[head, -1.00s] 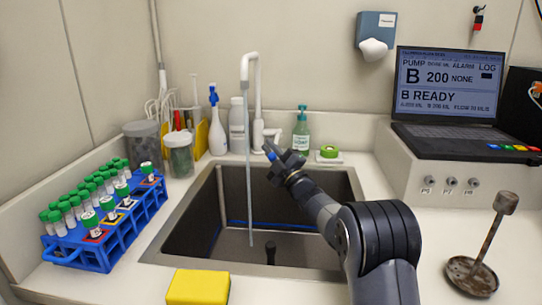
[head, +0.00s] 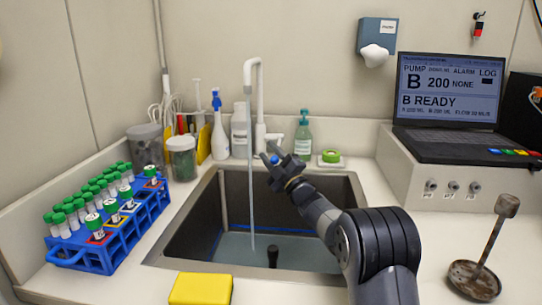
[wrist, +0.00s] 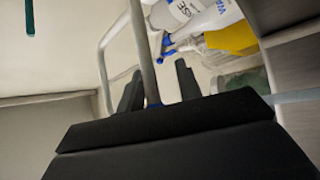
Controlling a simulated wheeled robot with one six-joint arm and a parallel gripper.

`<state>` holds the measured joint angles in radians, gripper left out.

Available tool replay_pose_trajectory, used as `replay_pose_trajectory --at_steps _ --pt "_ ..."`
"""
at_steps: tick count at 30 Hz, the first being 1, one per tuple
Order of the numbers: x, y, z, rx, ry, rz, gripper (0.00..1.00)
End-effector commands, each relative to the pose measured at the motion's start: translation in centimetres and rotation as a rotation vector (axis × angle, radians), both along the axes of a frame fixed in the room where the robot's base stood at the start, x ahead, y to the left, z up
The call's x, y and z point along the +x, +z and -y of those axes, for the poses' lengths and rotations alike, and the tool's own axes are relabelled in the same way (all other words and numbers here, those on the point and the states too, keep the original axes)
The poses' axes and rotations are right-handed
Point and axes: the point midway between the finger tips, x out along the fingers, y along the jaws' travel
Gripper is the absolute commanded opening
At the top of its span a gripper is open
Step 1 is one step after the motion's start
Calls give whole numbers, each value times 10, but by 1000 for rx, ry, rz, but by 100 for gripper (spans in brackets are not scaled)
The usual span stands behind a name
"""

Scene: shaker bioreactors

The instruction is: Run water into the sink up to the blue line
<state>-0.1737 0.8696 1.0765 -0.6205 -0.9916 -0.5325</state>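The sink (head: 185,213) has a thin stream of water (head: 251,190) falling into it from the white tap (head: 248,68). Water (head: 235,242) covers the sink floor. The blue line (head: 290,233) runs along the inner walls, and the water surface lies close under it; the exact gap is hard to tell. A dark upright drain post (head: 272,256) sticks out of the water. My gripper (head: 272,155) is above the sink, to the right of the stream and near the tap's base. In the wrist view its fingers (wrist: 158,88) are apart, with a grey rod seen between them; contact is unclear.
A blue rack (head: 150,217) of green-capped tubes stands left of the sink. A yellow sponge (head: 201,288) lies at the front edge. Bottles and jars line the back left, with a soap bottle (head: 303,138) behind.

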Motion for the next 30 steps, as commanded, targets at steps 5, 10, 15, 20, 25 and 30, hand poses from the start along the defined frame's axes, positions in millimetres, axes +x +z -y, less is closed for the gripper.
replay_pose_trajectory --at_steps 5,10,15,20,25,30 --pt "-1 -1 3 1 -4 -2 33" --pt "-11 -9 13 0 -4 -3 33" --pt "-28 -20 27 0 -3 -3 33" --pt "-42 -28 38 -1 0 -1 33" --pt "-50 -32 44 0 2 -1 33" --pt "-51 -33 44 0 2 0 33"
